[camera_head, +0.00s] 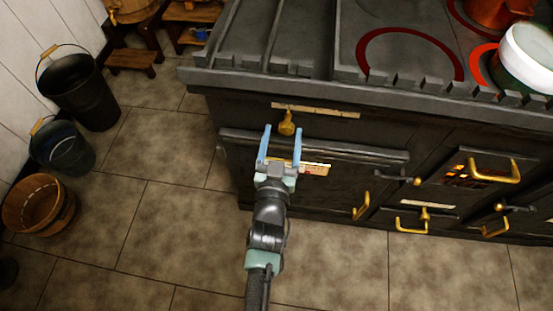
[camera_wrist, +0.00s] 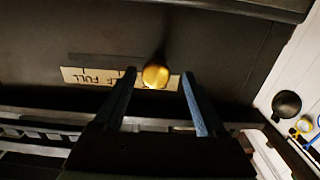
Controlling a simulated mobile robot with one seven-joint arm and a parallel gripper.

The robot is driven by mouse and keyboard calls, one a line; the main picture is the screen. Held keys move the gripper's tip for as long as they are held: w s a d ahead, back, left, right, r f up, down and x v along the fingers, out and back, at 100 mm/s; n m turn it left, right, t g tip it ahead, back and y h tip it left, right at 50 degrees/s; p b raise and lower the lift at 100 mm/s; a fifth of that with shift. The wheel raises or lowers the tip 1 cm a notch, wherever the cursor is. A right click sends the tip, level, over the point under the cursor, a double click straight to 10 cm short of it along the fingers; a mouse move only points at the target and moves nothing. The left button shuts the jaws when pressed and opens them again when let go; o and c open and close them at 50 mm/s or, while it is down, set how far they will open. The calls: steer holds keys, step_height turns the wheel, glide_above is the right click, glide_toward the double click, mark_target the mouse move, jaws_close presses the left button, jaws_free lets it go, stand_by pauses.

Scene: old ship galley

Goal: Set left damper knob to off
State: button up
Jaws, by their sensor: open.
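The left damper knob (camera_head: 287,124) is a small brass knob on the dark stove front, under a pale label strip (camera_head: 315,111). In the wrist view the knob (camera_wrist: 155,75) shows as a round brass end between and just beyond my fingertips. The label there (camera_wrist: 88,77) has lettering that seems to include "FULL"; the rest is hard to read. My gripper (camera_head: 282,130) is open, with its two blue fingers pointing at the stove front and one to each side of the knob in the picture. In the wrist view my gripper (camera_wrist: 159,74) is empty, and I see no contact with the knob.
A dark rail (camera_head: 340,150) runs along the stove front just below the knob. Brass handles (camera_head: 495,170) stick out at the right. Red-ringed hobs and a white pot (camera_head: 528,55) are on top. Buckets (camera_head: 78,92) stand at the left; the tiled floor between is clear.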

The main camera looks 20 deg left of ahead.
steer(key=v, duration=1)
steer(key=shift+p, duration=0.3)
steer(key=shift+s, duration=0.15)
